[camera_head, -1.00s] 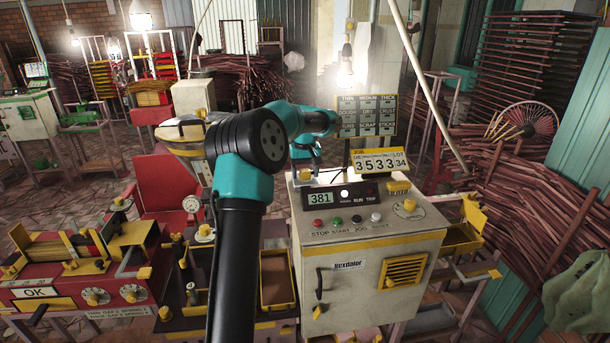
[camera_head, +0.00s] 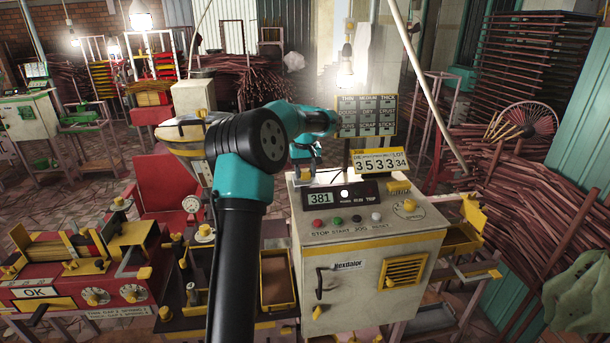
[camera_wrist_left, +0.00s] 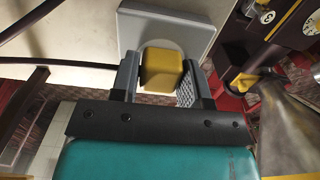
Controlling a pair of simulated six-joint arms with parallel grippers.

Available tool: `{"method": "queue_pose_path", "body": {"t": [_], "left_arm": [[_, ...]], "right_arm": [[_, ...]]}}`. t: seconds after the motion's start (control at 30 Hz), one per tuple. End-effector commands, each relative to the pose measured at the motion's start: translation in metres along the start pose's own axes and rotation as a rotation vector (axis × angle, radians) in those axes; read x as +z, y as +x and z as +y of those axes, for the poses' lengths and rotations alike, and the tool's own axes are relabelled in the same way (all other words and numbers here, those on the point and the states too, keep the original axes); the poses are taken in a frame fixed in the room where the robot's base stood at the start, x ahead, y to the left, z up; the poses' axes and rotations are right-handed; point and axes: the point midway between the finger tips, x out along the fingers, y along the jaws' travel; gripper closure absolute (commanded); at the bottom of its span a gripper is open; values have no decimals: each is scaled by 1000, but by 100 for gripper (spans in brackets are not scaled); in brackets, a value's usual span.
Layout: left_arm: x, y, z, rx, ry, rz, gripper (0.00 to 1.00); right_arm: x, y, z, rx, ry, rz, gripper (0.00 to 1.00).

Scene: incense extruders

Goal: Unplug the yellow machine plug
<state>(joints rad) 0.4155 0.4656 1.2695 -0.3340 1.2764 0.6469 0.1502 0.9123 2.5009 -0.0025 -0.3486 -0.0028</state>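The yellow plug (camera_wrist_left: 162,70) sits against a light grey square plate (camera_wrist_left: 168,28) in the left wrist view. My left gripper (camera_wrist_left: 161,82) has one finger on each side of the plug, very close to it. Whether the fingers press on it is hard to tell. In the head view my left gripper (camera_head: 304,166) points down at the back left corner of the cream machine (camera_head: 335,260) with the 381 display, and I cannot make out the plug there. My right gripper is not in view.
A red machine (camera_head: 85,290) is at left, and a red chair (camera_head: 160,185) is behind. Stick bundles (camera_head: 440,215) fill the right.

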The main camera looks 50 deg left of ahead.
Motion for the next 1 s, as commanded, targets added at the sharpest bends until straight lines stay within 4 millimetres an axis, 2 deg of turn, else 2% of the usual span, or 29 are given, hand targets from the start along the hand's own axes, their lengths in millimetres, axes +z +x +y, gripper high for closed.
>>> {"method": "queue_pose_path", "body": {"t": [0.03, 0.43, 1.0], "left_arm": [[0, 0, 0, 0, 0, 0, 63], [0, 0, 0, 0, 0, 0, 100], [0, -14, 0, 0, 0, 1, 100]], "right_arm": [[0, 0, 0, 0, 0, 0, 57], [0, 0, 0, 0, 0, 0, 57], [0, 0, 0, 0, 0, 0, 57]]}}
